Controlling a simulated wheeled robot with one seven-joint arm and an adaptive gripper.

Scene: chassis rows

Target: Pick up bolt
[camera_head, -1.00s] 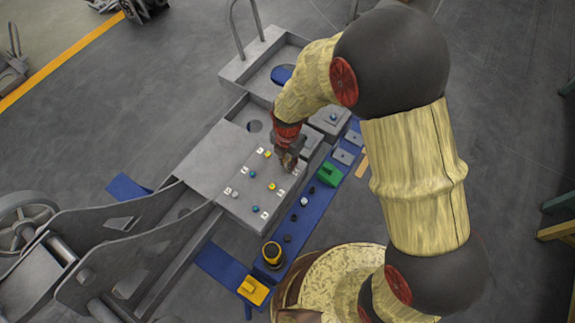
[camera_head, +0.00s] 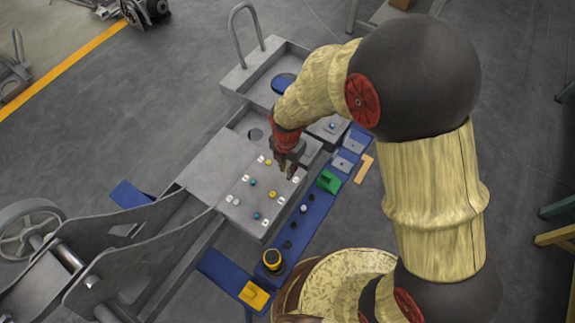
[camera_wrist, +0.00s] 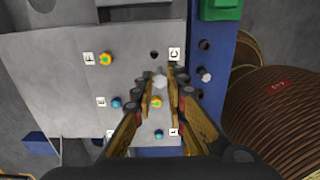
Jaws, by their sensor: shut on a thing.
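My gripper (camera_head: 289,172) points down over the right part of the grey plate (camera_head: 215,160). In the wrist view its fingers (camera_wrist: 160,88) are shut on a pale silver bolt (camera_wrist: 160,80). The bolt's head shows between the fingertips, near the label C and an empty dark hole (camera_wrist: 154,55). I cannot tell whether the bolt is clear of the plate. Other bolts stand in the plate: a yellow one (camera_wrist: 106,59) by label F, a blue one (camera_wrist: 116,103) by label E, a yellow one (camera_wrist: 156,103) and a blue one (camera_wrist: 159,134). The fingers hide the held bolt in the head view.
A blue rail (camera_head: 295,225) runs along the plate's right side, with dark holes, a white bolt (camera_head: 304,208) and a green block (camera_head: 328,181). A yellow-black cylinder (camera_head: 272,259) stands at its near end. A grey tray (camera_head: 244,78) lies behind the plate.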

